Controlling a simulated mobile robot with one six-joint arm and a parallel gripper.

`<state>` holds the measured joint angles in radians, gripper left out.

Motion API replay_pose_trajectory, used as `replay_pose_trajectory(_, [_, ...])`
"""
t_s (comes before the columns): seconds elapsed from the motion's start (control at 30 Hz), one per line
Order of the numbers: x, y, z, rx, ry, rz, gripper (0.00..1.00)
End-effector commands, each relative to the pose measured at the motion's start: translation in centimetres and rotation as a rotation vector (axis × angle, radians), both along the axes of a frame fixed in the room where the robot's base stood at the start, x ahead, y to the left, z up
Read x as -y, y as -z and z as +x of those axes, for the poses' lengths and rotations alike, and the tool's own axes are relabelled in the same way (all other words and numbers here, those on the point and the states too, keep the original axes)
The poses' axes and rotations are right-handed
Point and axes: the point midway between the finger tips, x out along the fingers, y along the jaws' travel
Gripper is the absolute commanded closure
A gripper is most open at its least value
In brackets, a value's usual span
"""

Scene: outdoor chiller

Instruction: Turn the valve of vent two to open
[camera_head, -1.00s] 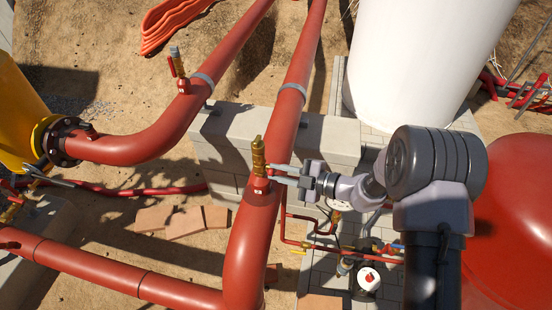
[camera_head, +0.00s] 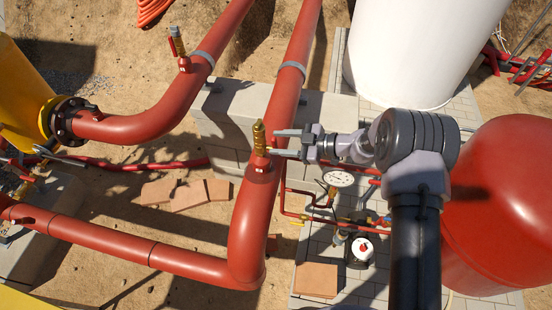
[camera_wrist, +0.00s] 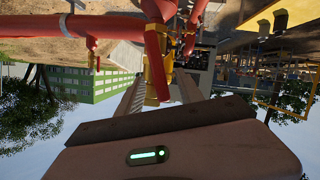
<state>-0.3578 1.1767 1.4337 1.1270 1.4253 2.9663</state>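A brass vent valve (camera_head: 259,138) stands upright on the middle red pipe, with a white tag at its foot. A second brass vent valve (camera_head: 178,45), with a red handle, stands on the left red pipe. I cannot read either tag, so I cannot tell which is vent two. My gripper (camera_head: 275,143) is open just right of the middle valve, its fingers pointing left toward it. In the wrist view, the brass body and red handle (camera_wrist: 154,45) appear between the spread fingers (camera_wrist: 160,92). Whether a finger touches the handle is unclear.
A concrete block wall (camera_head: 232,125) runs behind the pipe. A white tank (camera_head: 420,45) and a red tank (camera_head: 505,200) stand at the right. Bricks (camera_head: 185,194) lie on the ground at left.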

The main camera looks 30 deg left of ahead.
Motion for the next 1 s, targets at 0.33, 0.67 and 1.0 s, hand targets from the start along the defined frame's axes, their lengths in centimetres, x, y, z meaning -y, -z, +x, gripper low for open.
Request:
replay_pose_trajectory(0.33, [0.0,0.0,0.0,0.0,0.0,0.0,0.35])
replay_pose_trajectory(0.67, [2.0,-0.9,0.5,0.001,0.002,0.0,0.35])
replay_pose_trajectory(1.0, [5.8,-2.2,1.2,0.0,0.002,0.001,0.35])
